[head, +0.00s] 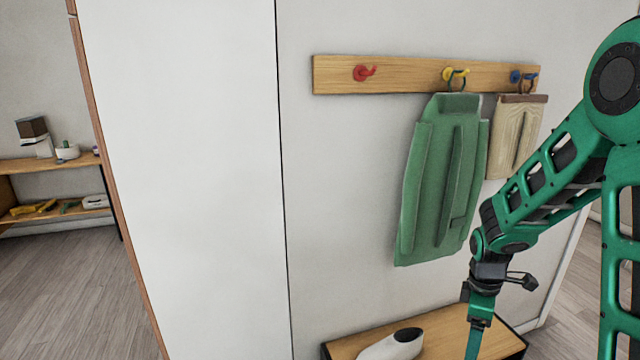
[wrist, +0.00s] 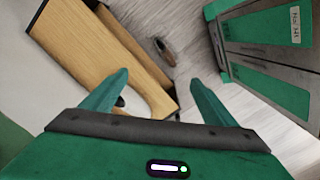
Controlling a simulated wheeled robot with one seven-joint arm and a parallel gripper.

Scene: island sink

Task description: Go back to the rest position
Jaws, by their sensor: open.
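My gripper (wrist: 158,95) is open and empty in the wrist view, its two green fingers apart and pointing down toward the floor. In the head view my green arm comes in from the right, and my gripper (head: 477,335) hangs low in front of the wooden bench. The fingertips are partly cut off by the bottom edge there.
A wooden hook rail (head: 330,75) on the wall holds a green apron (head: 440,190) and a beige cloth (head: 515,140). A white object with a black opening (head: 395,345) lies on the bench (head: 440,330). A shelf (head: 60,165) stands far left.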

